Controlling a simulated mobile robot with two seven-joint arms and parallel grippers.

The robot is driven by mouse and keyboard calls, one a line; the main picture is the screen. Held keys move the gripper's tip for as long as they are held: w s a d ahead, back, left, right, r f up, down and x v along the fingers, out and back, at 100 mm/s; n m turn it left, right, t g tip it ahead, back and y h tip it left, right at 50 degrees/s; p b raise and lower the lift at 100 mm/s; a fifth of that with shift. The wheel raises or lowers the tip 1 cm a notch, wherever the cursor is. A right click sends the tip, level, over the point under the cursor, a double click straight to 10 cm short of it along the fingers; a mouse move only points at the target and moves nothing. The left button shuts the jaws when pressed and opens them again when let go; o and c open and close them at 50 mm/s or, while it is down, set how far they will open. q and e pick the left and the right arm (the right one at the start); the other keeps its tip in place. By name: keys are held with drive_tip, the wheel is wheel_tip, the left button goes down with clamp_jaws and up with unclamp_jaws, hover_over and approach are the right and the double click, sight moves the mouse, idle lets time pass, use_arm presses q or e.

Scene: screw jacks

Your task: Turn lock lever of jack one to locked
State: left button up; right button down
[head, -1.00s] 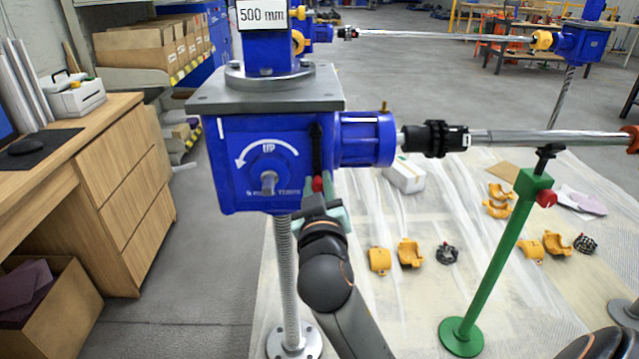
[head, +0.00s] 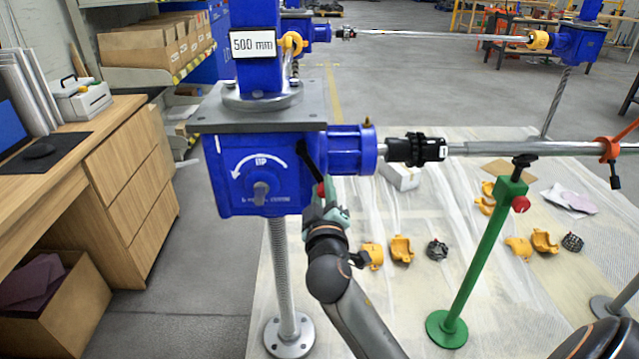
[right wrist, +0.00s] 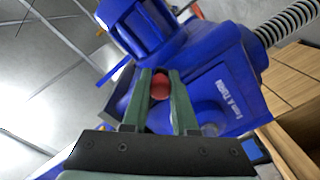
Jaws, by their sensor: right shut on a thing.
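My right gripper (head: 323,200) is shut on this knob from below. In the right wrist view, the red knob (right wrist: 160,86) sits between the two green fingers (right wrist: 161,100). My left gripper is not in view.
A shaft (head: 530,148) with a black coupling (head: 417,150) runs right from the gearbox. A green stand (head: 482,255) is under it. Yellow coupling halves (head: 402,249) lie on the floor sheet. A wooden desk (head: 125,160) stands at the left.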

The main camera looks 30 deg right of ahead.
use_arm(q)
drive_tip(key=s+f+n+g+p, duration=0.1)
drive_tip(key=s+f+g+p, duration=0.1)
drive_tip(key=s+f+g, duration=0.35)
use_arm(e)
drive_tip(key=shift+s+d+r+n, duration=0.2)
drive_tip(key=shift+d+r+n, duration=0.15)
drive_tip(key=shift+r+n, duration=0.25)
use_arm(q)
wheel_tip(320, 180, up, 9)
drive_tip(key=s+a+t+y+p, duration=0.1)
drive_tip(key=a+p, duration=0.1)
drive_tip(key=p, duration=1.3)
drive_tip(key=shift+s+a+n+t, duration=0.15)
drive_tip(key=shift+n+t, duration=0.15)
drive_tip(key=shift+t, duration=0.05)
use_arm(e)
drive_tip(key=s+d+r+n, duration=0.2)
drive_tip(key=r+n, duration=0.4)
drive_tip(key=n, duration=0.5)
drive_tip(key=shift+d+r, duration=0.25)
drive_tip(key=shift+d, duration=0.3)
drive_tip(key=shift+n, duration=0.3)
drive_tip(key=c, duration=0.7)
unclamp_jaws()
drive_tip(key=shift+w, duration=0.1)
